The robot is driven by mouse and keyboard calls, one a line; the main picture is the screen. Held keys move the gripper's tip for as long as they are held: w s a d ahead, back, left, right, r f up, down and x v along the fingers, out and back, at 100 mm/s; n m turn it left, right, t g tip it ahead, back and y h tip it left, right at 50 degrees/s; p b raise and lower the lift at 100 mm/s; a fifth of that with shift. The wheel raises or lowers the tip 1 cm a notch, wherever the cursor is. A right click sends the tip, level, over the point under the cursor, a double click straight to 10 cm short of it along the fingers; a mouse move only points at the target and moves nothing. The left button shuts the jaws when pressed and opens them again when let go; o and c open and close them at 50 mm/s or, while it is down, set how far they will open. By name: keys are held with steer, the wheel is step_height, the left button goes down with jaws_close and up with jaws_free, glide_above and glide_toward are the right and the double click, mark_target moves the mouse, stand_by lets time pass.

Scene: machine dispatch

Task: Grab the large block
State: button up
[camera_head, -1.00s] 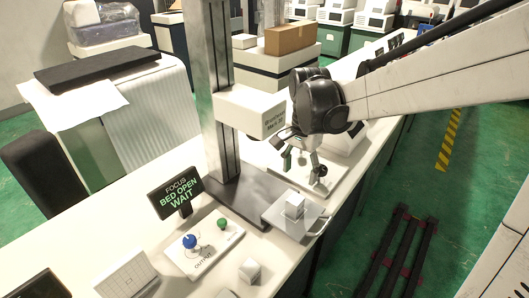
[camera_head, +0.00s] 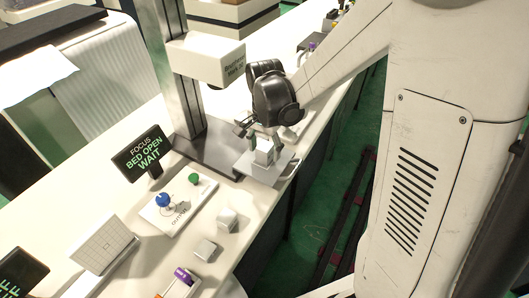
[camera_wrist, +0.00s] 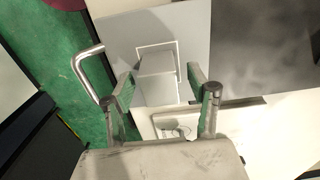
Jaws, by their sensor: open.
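A pale block (camera_head: 263,153) stands upright on the grey plate (camera_head: 250,168) of the machine bed in the head view. In the wrist view the pale block (camera_wrist: 157,66) shows ahead of and between my fingers, inside a thin white square outline. My gripper (camera_head: 258,137) is above the block with its fingers pointing down, open and empty. In the wrist view my gripper (camera_wrist: 161,80) has its two fingers spread apart. I cannot tell if either finger touches the block. Two other pale blocks, one cube (camera_head: 227,218) and one lower (camera_head: 205,250), sit on the bench.
The machine column (camera_head: 174,65) and its white head (camera_head: 206,57) stand behind my gripper. A handle (camera_wrist: 86,73) sticks out beside the plate. A display (camera_head: 143,153) reads "FOCUS BED OPEN WAIT". An output panel has blue (camera_head: 163,200) and green (camera_head: 195,179) knobs.

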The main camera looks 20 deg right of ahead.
step_height(320, 180, down, 2)
jaws_close()
stand_by(0.5)
